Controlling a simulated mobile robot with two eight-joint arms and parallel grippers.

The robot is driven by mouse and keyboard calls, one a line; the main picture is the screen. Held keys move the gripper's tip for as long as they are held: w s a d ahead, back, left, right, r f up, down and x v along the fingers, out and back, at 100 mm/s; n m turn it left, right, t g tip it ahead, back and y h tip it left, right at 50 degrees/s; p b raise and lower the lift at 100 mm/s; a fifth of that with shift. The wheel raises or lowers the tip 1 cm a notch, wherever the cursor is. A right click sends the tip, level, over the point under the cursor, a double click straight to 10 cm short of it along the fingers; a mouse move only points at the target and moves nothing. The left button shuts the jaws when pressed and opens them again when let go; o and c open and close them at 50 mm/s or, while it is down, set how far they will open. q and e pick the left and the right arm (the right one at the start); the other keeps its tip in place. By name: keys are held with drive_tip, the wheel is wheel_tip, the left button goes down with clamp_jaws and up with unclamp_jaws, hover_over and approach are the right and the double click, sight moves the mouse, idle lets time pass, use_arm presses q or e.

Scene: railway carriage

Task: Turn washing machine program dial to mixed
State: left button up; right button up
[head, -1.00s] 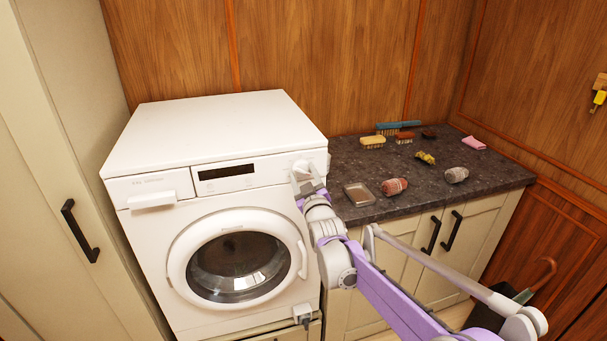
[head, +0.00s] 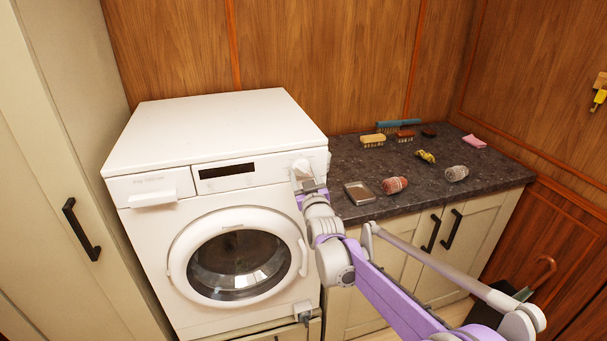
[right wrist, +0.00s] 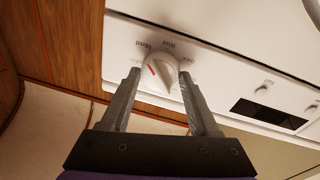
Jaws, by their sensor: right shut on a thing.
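The white washing machine (head: 228,185) stands at the left of the counter, its round door shut. Its program dial (right wrist: 160,73) is a white round knob with a red mark on it, in the right wrist view. Printed labels surround the dial, among them "Mixed" and "Wool"; I cannot tell exactly which one the knob's mark meets. My right gripper (right wrist: 158,76) is shut on the dial, one finger on each side of it. In the head view the dial (head: 301,166) is partly hidden by my gripper. My left gripper is not in view.
A dark display (head: 226,170) and a detergent drawer (head: 150,188) are left of the dial. The dark counter (head: 350,158) on the right holds several brushes, a metal tray (head: 358,193) and a pink sponge (head: 474,141). A tall cabinet (head: 50,140) stands at the left.

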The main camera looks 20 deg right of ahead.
drive_tip(key=o, duration=1.4)
drive_tip(key=shift+s, duration=0.1)
drive_tip(key=s, duration=0.7)
drive_tip(key=s+f+b, duration=0.1)
drive_tip(key=s, duration=0.2)
drive_tip(key=shift+s+a, duration=0.25)
drive_tip(key=shift+s, duration=0.05)
drive_tip(key=s+f+g+p, duration=0.1)
drive_tip(key=s+f+g, duration=0.3)
drive_tip(key=s, duration=0.7)
drive_tip(key=s+a+f+m+g+p, duration=0.1)
drive_tip(key=s+f+g, duration=0.4)
drive_tip(key=s, duration=0.7)
drive_tip(key=s+f+g+y+p, duration=0.1)
drive_tip(key=s+f+g+p, duration=0.1)
drive_tip(key=s+f+g, duration=0.2)
drive_tip(key=shift+s+a+f+m+g, duration=0.15)
drive_tip(key=shift+s+f, duration=0.45)
drive_tip(key=shift+s, duration=0.65)
drive_tip(key=shift+s+a+f+m+g, duration=0.1)
drive_tip(key=shift+s+f, duration=0.5)
drive_tip(key=shift+s, duration=0.6)
drive_tip(key=shift+s+a+f+m+g, duration=0.15)
drive_tip(key=shift+s+f, duration=0.45)
drive_tip(key=shift+s, duration=0.65)
